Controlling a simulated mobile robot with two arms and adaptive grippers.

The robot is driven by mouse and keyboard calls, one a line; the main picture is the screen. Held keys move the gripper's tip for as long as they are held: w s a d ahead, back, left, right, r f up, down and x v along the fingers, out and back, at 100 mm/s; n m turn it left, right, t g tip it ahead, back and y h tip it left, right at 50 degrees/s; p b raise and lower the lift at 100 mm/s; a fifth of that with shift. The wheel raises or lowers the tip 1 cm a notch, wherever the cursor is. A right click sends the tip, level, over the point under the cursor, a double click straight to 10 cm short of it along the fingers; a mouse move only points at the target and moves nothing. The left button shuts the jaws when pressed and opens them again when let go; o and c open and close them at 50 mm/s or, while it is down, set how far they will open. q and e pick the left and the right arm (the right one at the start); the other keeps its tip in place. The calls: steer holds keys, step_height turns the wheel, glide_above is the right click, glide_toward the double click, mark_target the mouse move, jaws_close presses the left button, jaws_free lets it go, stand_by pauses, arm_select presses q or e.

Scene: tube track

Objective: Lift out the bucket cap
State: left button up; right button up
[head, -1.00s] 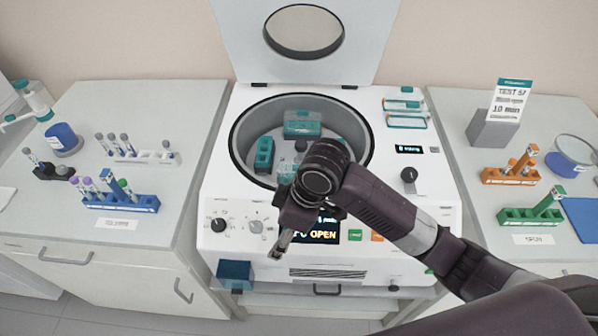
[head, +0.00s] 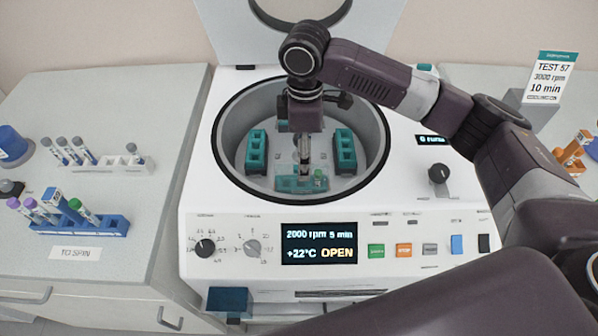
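The centrifuge bowl (head: 228,165) is open. At its front is a teal bucket with a pale, see-through bucket cap (head: 290,184) that appears to lie in or on it. A small green spot shows at its right side. My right gripper (head: 303,168) points down into the bowl, with its narrow fingers directly over the far edge of this front bucket. Whether the fingers touch or hold the cap cannot be told, nor how far apart they are. Two teal buckets stand at the left (head: 257,152) and right (head: 344,150) of the bowl. My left gripper is not in view.
The raised lid (head: 235,35) stands behind the bowl. My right arm crosses the machine's right side. The front panel (head: 320,245) reads OPEN. A blue tube rack (head: 110,226) and white rack (head: 125,164) stand on the left bench; a sign (head: 548,80) stands right.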

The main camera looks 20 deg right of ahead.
step_height(320, 180, down, 3)
steer(key=shift+s+a+p, duration=0.1)
steer(key=shift+s+p, duration=0.05)
steer(key=shift+p, duration=0.3)
steer(key=f, duration=0.2)
steer(key=shift+w+f, duration=0.25)
steer(key=shift+f, duration=0.55)
steer(key=shift+a, duration=0.1)
steer(key=c, duration=1)
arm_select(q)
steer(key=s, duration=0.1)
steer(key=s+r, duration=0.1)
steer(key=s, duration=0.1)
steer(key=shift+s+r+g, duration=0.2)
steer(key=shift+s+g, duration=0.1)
arm_select(e)
steer(key=shift+c, duration=1.1)
